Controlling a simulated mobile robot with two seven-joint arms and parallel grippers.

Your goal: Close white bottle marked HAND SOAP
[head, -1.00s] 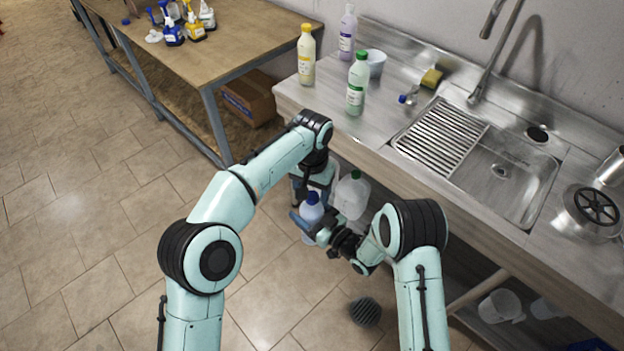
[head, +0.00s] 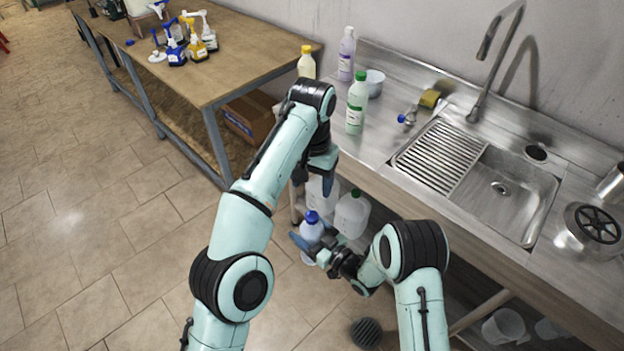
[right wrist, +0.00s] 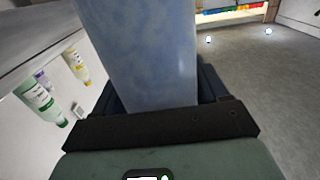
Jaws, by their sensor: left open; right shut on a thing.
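A pale whitish-blue bottle (head: 311,231) with a blue cap (head: 312,217) is held upright in front of the counter. No label can be read on it. My right gripper (head: 308,246) is shut around its body. In the right wrist view the bottle's smooth bluish body (right wrist: 140,50) fills the space between the fingers of the right gripper (right wrist: 160,100). The blue cap sits at the bottle's top; whether it is fully tight cannot be told. My left gripper (head: 313,183) is open and empty, above the cap and apart from it, pointing down.
Green-capped (head: 357,104), yellow-capped (head: 306,66) and purple (head: 346,55) bottles stand on the steel counter (head: 378,137), left of the sink (head: 505,190). Clear jugs (head: 351,214) stand below the counter, close behind the held bottle. A wooden table (head: 235,60) holds spray bottles. The floor at left is free.

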